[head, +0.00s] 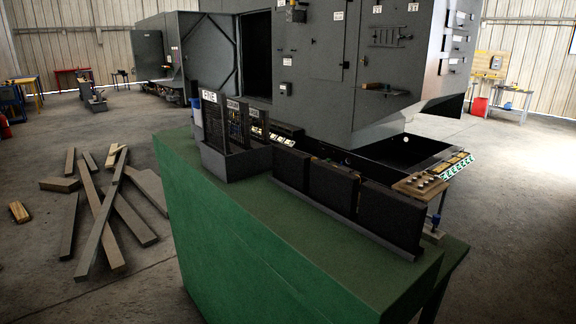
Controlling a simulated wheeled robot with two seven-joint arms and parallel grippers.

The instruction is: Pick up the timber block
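Several long timber planks (101,225) lie crossed in a loose pile on the concrete floor at the left. A short, light brown timber block (19,212) lies by itself on the floor left of the pile. Another small brown piece (384,89) rests on a ledge of the large grey machine. I cannot tell for sure which of these is the task's block. Neither of my grippers shows in the head view.
A green bench (235,245) stands in front. It bears a dark bin (236,163) with labelled upright panels and a rack of dark plates (331,186). A wooden plate with knobs (420,185) is at its right. The grey machine (330,60) stands behind. Floor at left front is open.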

